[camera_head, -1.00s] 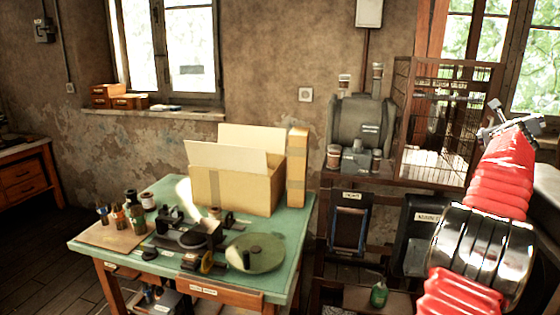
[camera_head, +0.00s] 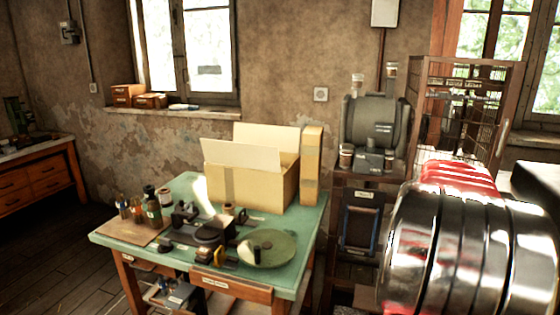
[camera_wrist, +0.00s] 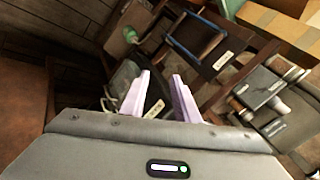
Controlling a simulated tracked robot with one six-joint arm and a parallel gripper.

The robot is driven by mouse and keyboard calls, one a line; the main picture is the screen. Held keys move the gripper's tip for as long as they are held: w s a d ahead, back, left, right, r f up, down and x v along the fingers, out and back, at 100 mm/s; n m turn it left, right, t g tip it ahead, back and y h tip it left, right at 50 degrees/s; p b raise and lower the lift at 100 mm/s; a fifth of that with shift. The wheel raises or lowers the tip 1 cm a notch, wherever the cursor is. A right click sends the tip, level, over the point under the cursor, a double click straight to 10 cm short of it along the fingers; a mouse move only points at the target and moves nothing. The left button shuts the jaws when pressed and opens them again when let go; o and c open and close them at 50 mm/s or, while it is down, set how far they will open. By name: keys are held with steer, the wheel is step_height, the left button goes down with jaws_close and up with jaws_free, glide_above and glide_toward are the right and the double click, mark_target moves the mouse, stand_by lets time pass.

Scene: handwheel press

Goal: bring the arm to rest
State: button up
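Beyond the fingers are a shelf unit with a dark framed panel (camera_wrist: 192,45) and a green bottle (camera_wrist: 130,35). The fingers look apart from these things.
A green-topped table (camera_head: 190,190) holds an open cardboard box (camera_head: 250,185), a round green plate (camera_head: 266,248) and small tools. A grey machine (camera_head: 375,125) and a wire cage (camera_head: 462,110) stand on the shelf unit near my arm. Dark floor shows at the left.

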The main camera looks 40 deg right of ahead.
steer(key=w+a+f+n+g+y, duration=0.15)
steer(key=a+n, duration=0.55)
steer(key=a, duration=1.1)
steer(key=w+a+f+n+y, duration=0.2)
steer(key=a+n, duration=0.5)
steer(key=a, duration=1.2)
steer(key=s+a+n+t+y, duration=0.1)
steer(key=s+a+n, duration=0.2)
steer(key=a, duration=0.7)
steer(key=s+a+n+t+y, duration=0.1)
steer(key=s+a+n, duration=0.2)
steer(key=a, duration=0.7)
steer(key=shift+a+r+n, duration=0.15)
steer(key=shift+r+n, duration=0.25)
steer(key=shift+n, duration=0.8)
steer(key=shift+y, duration=0.25)
steer(key=shift+c, duration=0.3)
steer(key=shift+s, duration=0.1)
jaws_close()
steer(key=shift+s, duration=0.1)
